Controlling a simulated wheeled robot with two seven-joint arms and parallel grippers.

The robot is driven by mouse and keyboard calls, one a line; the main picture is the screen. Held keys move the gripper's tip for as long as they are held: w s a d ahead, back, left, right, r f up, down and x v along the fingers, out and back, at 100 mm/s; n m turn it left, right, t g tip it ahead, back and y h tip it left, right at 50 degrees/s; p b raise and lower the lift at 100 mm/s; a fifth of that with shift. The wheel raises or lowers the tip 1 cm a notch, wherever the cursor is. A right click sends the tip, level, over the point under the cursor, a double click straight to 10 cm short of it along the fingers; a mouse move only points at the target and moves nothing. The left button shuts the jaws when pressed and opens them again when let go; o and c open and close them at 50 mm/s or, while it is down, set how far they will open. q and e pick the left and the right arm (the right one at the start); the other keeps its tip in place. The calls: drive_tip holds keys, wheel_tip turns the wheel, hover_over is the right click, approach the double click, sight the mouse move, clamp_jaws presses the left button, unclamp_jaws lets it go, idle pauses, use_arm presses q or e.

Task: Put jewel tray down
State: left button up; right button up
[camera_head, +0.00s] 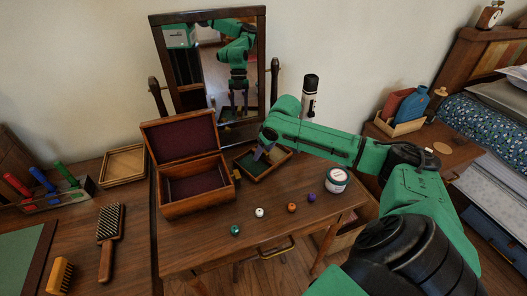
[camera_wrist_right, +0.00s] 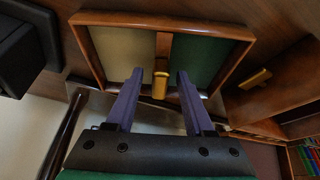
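The jewel tray (camera_head: 274,167) is a small wooden tray that appears to rest on the table just right of the open jewellery box (camera_head: 197,208). In the right wrist view the tray (camera_wrist_right: 160,19) shows a beige compartment, a green one, and a divider with a gold handle (camera_wrist_right: 160,86). My right gripper (camera_head: 263,153) is over the tray. In the wrist view its purple fingers (camera_wrist_right: 158,78) stand apart on either side of the handle, with gaps showing. My left gripper is not in view.
The mirror (camera_head: 236,75) stands behind the box. Several small balls, including a green one (camera_head: 235,230), lie along the table's front. A white tin (camera_head: 336,180) stands to the right. An empty wooden tray (camera_head: 122,165) and a brush (camera_head: 109,232) lie to the left.

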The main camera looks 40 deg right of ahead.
drive_tip(key=v, duration=1.2)
drive_tip(key=shift+w+r, duration=0.1)
